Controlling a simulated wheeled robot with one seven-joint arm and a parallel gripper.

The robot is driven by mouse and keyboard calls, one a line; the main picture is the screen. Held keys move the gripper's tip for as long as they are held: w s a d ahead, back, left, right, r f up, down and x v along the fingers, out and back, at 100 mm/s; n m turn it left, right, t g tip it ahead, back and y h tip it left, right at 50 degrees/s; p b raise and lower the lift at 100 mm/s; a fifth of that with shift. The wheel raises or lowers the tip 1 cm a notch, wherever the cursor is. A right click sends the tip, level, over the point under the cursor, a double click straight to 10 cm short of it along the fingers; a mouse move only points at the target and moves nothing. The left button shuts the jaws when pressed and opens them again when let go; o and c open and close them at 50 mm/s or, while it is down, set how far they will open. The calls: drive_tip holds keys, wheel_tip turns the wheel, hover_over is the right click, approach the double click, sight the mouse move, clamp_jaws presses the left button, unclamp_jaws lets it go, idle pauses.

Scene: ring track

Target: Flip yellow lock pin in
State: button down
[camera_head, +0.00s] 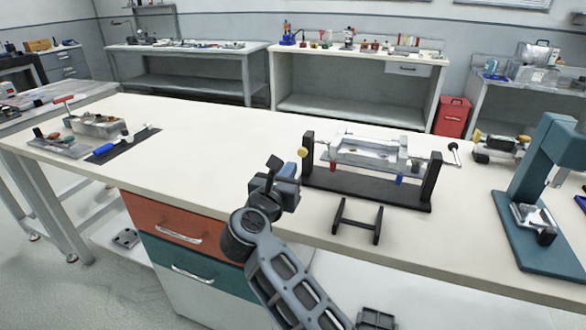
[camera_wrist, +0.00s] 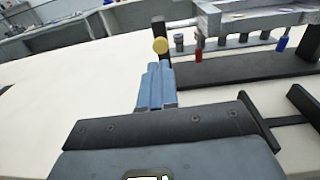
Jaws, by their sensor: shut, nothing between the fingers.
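The yellow lock pin (camera_head: 303,152) is a round yellow knob on the left black upright of a fixture that holds a silver metal frame (camera_head: 370,150). In the wrist view the yellow pin (camera_wrist: 160,46) shows just beyond my fingertips, near the left post. My gripper (camera_head: 272,163) is left of the fixture, over the bench, with blue-grey fingers (camera_wrist: 156,72) closed together and empty. The fingertips look close to the knob; I cannot tell whether they touch it.
A small black stand (camera_head: 357,221) lies in front. A teal press (camera_head: 535,200) stands at right.

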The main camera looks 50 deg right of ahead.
drive_tip(key=v, duration=0.7)
drive_tip(key=shift+a+b, duration=0.25)
drive_tip(key=shift+b, duration=0.1)
